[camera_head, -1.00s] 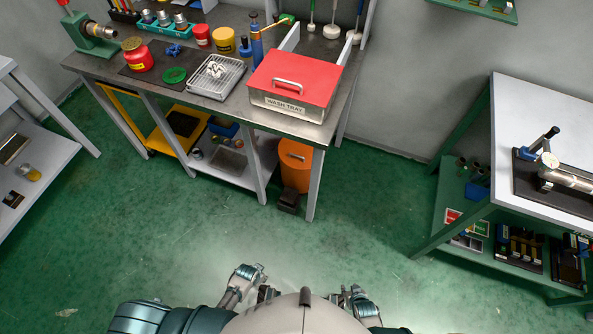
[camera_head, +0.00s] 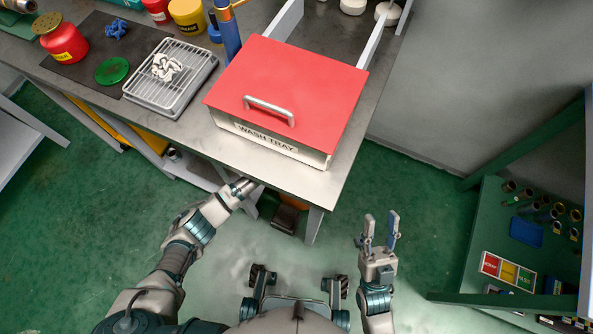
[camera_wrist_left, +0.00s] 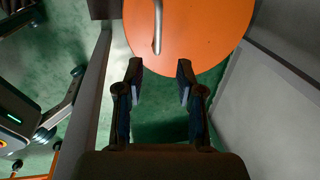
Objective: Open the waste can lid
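The waste can is orange and stands under the workbench. In the left wrist view its round orange lid (camera_wrist_left: 208,35) fills the top middle, with a pale bar handle (camera_wrist_left: 157,28) on it, and looks closed. In the head view only a sliver of the orange can (camera_head: 291,201) shows below the bench edge. My left gripper (camera_wrist_left: 160,72) is open and empty, its fingers pointing toward the lid's near edge with the handle ahead, between them. In the head view the left gripper (camera_head: 246,184) is at the bench's front edge, its tips partly hidden. My right gripper (camera_head: 381,217) is open and empty over the floor.
The workbench (camera_head: 215,158) overhangs the can, with a red-lidded wash tray (camera_head: 290,85) on top. A dark pedal-like block (camera_head: 286,218) is on the floor at the can. A bench leg (camera_head: 313,225) stands right of it. Green shelving (camera_head: 520,240) is at the far right.

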